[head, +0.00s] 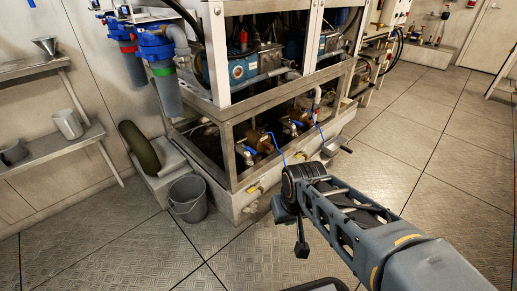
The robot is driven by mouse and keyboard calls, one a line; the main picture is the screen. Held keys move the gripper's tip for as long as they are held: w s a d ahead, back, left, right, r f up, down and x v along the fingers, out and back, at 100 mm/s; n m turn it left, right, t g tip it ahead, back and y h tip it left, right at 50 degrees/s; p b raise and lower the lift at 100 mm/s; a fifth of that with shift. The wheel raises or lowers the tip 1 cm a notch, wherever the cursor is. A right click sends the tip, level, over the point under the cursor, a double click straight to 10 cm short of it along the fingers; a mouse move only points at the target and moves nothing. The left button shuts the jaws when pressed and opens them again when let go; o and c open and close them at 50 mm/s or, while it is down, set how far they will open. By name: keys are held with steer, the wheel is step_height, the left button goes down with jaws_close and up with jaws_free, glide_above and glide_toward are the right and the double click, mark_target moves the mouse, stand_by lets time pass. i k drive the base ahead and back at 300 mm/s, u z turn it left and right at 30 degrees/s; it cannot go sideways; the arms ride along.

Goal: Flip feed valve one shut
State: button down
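Small valves with blue lever handles show low in the metal frame of the watermaker: one at the left (248,149) and one farther right (296,123). Yellow-handled fittings sit on the base below, one at the left (255,190) and another to its right (300,155). I cannot tell which of these is feed valve one, and the lever positions are too small to read. My arm reaches in from the lower right. A dark end piece, seemingly my gripper (301,248), hangs over the floor in front of the frame, apart from the valves. Its fingers cannot be made out.
A grey bucket (188,199) stands on the floor left of the frame. Blue filter housings (158,48) hang at the upper left. A shelf (55,141) with metal jugs is at the left wall. The tiled floor (440,160) at the right is clear.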

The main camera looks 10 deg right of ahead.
mark_target(244, 131)
steer(key=k, duration=0.65)
steer(key=z, duration=0.75)
steer(key=i, duration=1.2)
steer(key=u, duration=0.55)
steer(key=i, duration=0.5)
steer(key=u, duration=0.6)
